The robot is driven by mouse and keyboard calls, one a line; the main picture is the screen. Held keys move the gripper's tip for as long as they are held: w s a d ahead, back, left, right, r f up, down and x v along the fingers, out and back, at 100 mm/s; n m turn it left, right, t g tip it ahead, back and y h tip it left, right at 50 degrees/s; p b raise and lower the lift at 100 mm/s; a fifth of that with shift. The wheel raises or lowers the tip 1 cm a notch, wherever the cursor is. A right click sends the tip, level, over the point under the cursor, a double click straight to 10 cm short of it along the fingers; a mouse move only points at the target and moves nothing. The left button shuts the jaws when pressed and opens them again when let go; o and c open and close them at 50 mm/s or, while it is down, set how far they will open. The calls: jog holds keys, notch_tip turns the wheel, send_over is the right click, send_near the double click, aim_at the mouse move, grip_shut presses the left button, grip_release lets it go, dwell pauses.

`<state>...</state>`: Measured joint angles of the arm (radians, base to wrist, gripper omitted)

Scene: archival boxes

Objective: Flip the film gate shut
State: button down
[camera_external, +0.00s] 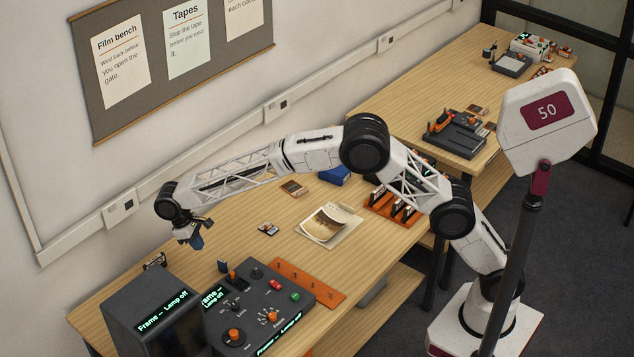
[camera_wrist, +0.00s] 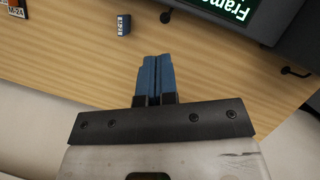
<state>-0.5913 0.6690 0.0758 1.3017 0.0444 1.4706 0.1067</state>
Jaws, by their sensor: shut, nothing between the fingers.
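The dark film bench console (camera_external: 240,335) stands at the near left of the table, with knobs and lit readouts saying "Frame – Lamp off". A dark box with a lit screen (camera_external: 160,312) stands at its left; part of it also shows in the wrist view (camera_wrist: 285,25). I cannot pick out the film gate for certain or tell its position. My gripper (camera_external: 196,242) hangs above the table behind the console, apart from it. In the wrist view its blue fingers (camera_wrist: 156,60) are together, with nothing between them.
A small dark blue block (camera_wrist: 123,25) lies on the table. A small labelled item (camera_external: 268,229), a photo sheet (camera_external: 328,225) and an orange plate (camera_external: 305,282) lie to the right. The wall (camera_external: 60,190) is close behind. Bare wood lies below my gripper.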

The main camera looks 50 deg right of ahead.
send_near(229, 277)
notch_tip(229, 277, down, 5)
jog(key=shift+s+d, duration=0.55)
jog(key=shift+s, duration=0.3)
dwell(0.4)
